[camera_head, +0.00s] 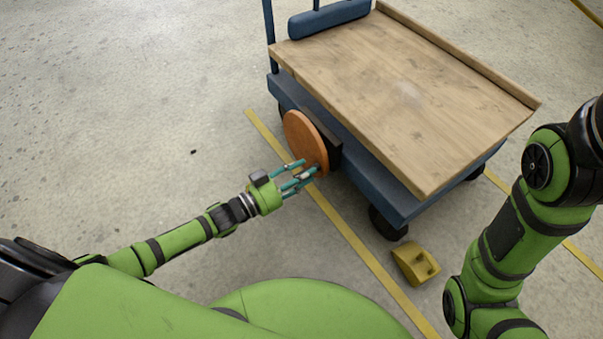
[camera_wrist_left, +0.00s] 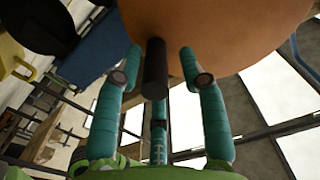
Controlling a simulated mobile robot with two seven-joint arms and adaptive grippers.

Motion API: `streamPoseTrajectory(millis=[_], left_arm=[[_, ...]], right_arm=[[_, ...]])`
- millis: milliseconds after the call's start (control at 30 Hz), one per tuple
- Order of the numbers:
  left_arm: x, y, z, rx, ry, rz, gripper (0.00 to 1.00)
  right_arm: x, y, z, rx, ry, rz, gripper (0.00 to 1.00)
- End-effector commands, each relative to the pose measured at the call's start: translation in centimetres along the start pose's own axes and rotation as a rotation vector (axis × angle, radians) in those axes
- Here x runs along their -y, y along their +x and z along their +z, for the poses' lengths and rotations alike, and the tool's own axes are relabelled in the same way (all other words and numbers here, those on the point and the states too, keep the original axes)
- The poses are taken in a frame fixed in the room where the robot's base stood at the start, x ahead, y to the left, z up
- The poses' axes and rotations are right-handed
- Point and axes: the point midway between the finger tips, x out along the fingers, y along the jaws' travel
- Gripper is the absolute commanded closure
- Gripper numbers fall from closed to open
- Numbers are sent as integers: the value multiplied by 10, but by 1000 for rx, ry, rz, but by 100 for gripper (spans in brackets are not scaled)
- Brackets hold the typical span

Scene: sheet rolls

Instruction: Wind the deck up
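The cart's wooden deck (camera_head: 400,95) sits on a blue frame. An orange disc-shaped wheel (camera_head: 304,140) is mounted on the cart's near-left side and also fills the top of the left wrist view (camera_wrist_left: 225,25). A short black handle (camera_wrist_left: 155,75) sticks out from the wheel's face. My left gripper (camera_head: 304,171) is at the wheel's lower edge. Its teal fingers (camera_wrist_left: 162,70) stand on both sides of the handle with gaps visible, so it is open around the handle. My right arm shows at the right, but its gripper is out of view.
A yellow wheel chock (camera_head: 415,263) lies on the floor by the cart's front caster (camera_head: 386,222). A yellow floor line (camera_head: 345,228) runs along the cart's near side. A blue push handle (camera_head: 330,17) stands at the far end.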

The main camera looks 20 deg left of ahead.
Motion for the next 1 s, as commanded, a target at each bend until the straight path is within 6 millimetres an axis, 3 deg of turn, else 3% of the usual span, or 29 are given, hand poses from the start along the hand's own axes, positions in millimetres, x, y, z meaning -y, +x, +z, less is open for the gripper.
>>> streamPoseTrajectory(millis=[33, 67, 100, 1000], left_arm=[[0, 0, 0, 0, 0, 0, 87], [0, 0, 0, 0, 0, 0, 99], [0, 0, 0, 0, 0, 0, 100], [-3, 8, -10, -12, -38, -6, 100]], right_arm=[[0, 0, 0, 0, 0, 0, 3], [0, 0, 0, 0, 0, 0, 3], [0, 0, 0, 0, 0, 0, 3], [-2, 6, 1, -6, 0, 1, 3]])
